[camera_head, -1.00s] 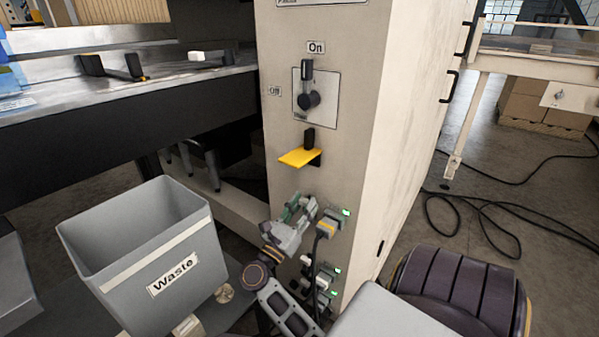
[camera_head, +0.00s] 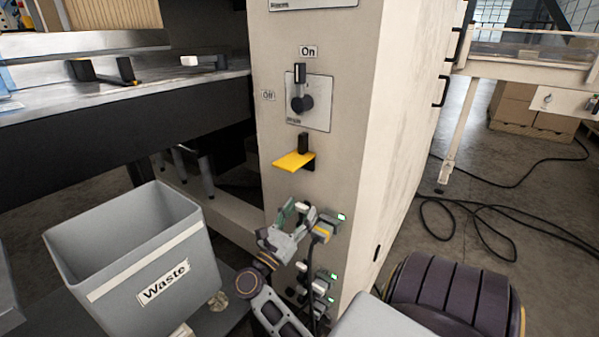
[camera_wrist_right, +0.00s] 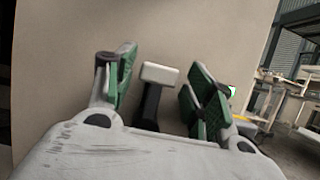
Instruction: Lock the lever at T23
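A lever (camera_wrist_right: 152,96) with a pale block-shaped head and dark stem stands out from the beige machine panel in the right wrist view. My right gripper (camera_wrist_right: 155,92) has its two green-padded fingers apart, one on each side of the lever, with visible gaps to both. In the head view, my right gripper (camera_head: 296,216) is at the upper socket (camera_head: 324,229), which has a green light; the pale lever head (camera_head: 302,206) shows between the fingers. No T23 label is readable. My left gripper is not in view.
More sockets with levers and green lights (camera_head: 320,287) sit below on the panel. A grey Waste bin (camera_head: 130,255) stands left. Black cables (camera_head: 440,205) lie on the floor at right.

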